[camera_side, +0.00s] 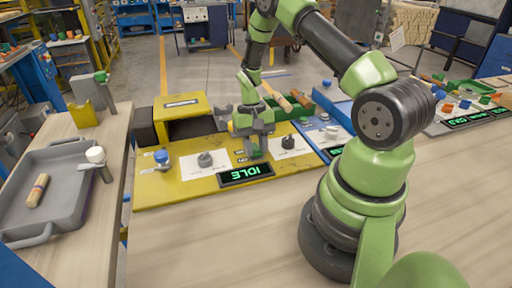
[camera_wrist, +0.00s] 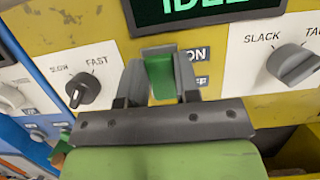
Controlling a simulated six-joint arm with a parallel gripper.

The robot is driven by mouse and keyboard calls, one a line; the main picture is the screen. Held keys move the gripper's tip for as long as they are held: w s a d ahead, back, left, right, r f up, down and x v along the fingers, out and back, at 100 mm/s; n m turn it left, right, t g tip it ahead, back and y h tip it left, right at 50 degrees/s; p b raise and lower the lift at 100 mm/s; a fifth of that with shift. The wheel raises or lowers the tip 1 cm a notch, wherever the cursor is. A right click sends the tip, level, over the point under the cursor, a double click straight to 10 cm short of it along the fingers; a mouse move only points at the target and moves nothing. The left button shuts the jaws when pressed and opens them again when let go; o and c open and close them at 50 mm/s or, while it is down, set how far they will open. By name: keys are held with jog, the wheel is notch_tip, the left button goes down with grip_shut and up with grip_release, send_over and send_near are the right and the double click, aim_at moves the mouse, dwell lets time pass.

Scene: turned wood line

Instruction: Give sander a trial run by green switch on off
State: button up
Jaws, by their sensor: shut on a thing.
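The yellow sander panel (camera_side: 150,190) lies on the bench, and its display (camera_side: 245,174) reads IDLE. The same display shows at the top of the wrist view (camera_wrist: 195,8). The green switch (camera_wrist: 160,75) stands between my fingers, beside the labels ON and OFF (camera_wrist: 197,54). My gripper (camera_wrist: 160,72) is shut on the green switch. In the side view my gripper (camera_side: 253,148) is down at the panel just behind the display and mostly hides the switch.
A SLOW/FAST knob (camera_wrist: 82,92) and a SLACK knob (camera_wrist: 292,65) flank the switch. A blue knob (camera_side: 161,157) is at the panel's left end. A blue panel (camera_side: 318,137) adjoins on the right. A grey tray (camera_side: 60,165) holds a turned wooden piece (camera_side: 38,190).

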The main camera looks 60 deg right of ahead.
jog(key=shift+d+g+y, duration=0.1)
jog(key=shift+g+y, duration=0.2)
jog(key=o, duration=0.9)
jog(key=shift+r, duration=0.1)
jog(key=v, duration=1)
